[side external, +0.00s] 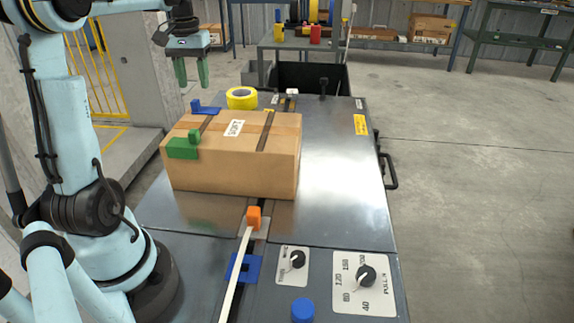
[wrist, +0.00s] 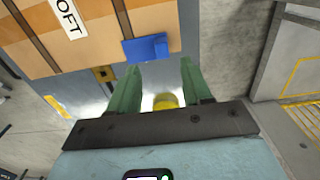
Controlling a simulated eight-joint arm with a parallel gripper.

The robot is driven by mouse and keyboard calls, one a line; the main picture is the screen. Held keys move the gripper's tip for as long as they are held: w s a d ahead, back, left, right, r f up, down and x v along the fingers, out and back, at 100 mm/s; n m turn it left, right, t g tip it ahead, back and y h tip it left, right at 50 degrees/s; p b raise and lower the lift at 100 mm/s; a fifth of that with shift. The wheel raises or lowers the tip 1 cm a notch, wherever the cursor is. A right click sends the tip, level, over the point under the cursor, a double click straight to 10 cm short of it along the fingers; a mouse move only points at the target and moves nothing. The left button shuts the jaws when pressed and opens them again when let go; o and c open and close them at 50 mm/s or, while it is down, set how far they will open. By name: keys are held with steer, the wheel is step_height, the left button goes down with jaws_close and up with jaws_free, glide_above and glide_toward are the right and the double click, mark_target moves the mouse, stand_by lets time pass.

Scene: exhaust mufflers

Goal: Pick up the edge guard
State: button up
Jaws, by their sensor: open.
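Two L-shaped guard pieces show by the cardboard box (side external: 270,183): a green one (side external: 183,148) on its near left top edge, and a blue one (side external: 208,109) at its far left edge by the dark strap. I cannot tell which is the task's edge guard. My gripper (side external: 192,84), with green fingers, is open and empty, raised above and behind the box's far left. In the wrist view, the blue piece (wrist: 145,48) lies just ahead of my open fingers (wrist: 157,66), at the box's edge; the green piece is out of that view.
A yellow tape roll (side external: 242,97) stands behind the box and shows partly between the fingers (wrist: 165,101). An orange clip (side external: 254,217) and a white strip (side external: 236,272) lie in front of the box. Knobs (side external: 365,276) are at the front. The metal table's right side is clear.

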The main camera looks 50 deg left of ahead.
mark_target(195, 100)
steer(key=shift+s+f, duration=0.15)
steer(key=shift+f, duration=1.2)
steer(key=shift+s+f, duration=0.1)
steer(key=shift+f, duration=1.2)
jaws_close()
